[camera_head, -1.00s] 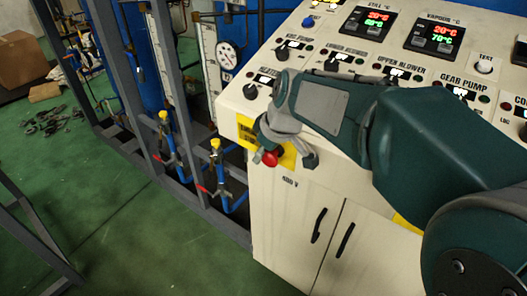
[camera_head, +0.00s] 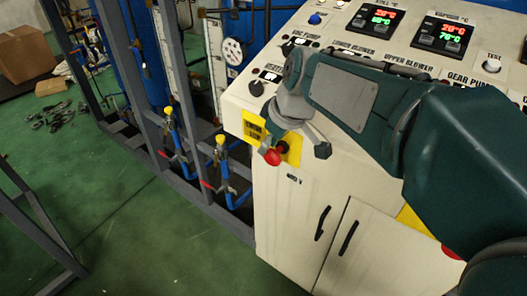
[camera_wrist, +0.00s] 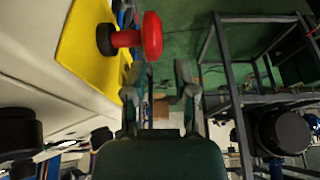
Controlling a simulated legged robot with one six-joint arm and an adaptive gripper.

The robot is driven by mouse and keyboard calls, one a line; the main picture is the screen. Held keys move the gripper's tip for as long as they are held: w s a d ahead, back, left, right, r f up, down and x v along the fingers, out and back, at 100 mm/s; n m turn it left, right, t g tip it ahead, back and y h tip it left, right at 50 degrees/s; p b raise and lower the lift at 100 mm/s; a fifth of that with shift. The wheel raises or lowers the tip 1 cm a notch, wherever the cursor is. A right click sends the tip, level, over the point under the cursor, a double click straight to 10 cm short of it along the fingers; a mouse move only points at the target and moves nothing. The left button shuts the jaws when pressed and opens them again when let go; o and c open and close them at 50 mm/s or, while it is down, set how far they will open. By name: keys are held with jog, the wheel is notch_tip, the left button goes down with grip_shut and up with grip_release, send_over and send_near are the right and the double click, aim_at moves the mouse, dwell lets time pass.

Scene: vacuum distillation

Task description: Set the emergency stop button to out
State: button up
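The emergency stop button (camera_head: 273,157) is a red mushroom head on the yellow plate (camera_head: 292,148) at the front left of the control cabinet. In the wrist view the red button (camera_wrist: 152,37) stands off its black collar (camera_wrist: 107,39) on a red stem, beside the yellow plate (camera_wrist: 85,45). My gripper (camera_head: 296,143) is close above the button in the head view and hides part of the plate. In the wrist view my gripper (camera_wrist: 161,78) has its fingers apart with nothing between them, and the button lies beyond the left finger.
The white cabinet (camera_head: 300,215) has knobs and displays on top. A second red button (camera_head: 452,252) is partly hidden by my arm at lower right. Blue pipes with yellow-topped valves (camera_head: 221,140) and a grey frame (camera_head: 150,100) stand left. Green floor (camera_head: 130,215) is open there.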

jog(key=v, duration=0.7)
jog(key=shift+r, duration=0.35)
jog(key=shift+s+d, duration=0.1)
jog(key=shift+d, duration=0.05)
jog(key=s+d+f+m+t+h, duration=0.1)
jog(key=s+d+f+m, duration=0.4)
jog(key=s, duration=0.2)
jog(key=s+d+f+m+t+h, duration=0.1)
jog(key=s+d+f+m+h, duration=0.1)
jog(key=s+d+f+m, duration=0.3)
jog(key=s+d, duration=0.1)
jog(key=s, duration=0.2)
jog(key=shift+s+d+f+t, duration=0.25)
jog(key=shift+s+f+t, duration=0.05)
jog(key=shift+f+t, duration=0.1)
jog(key=shift+r, duration=0.1)
dwell(2.0)
grip_shut()
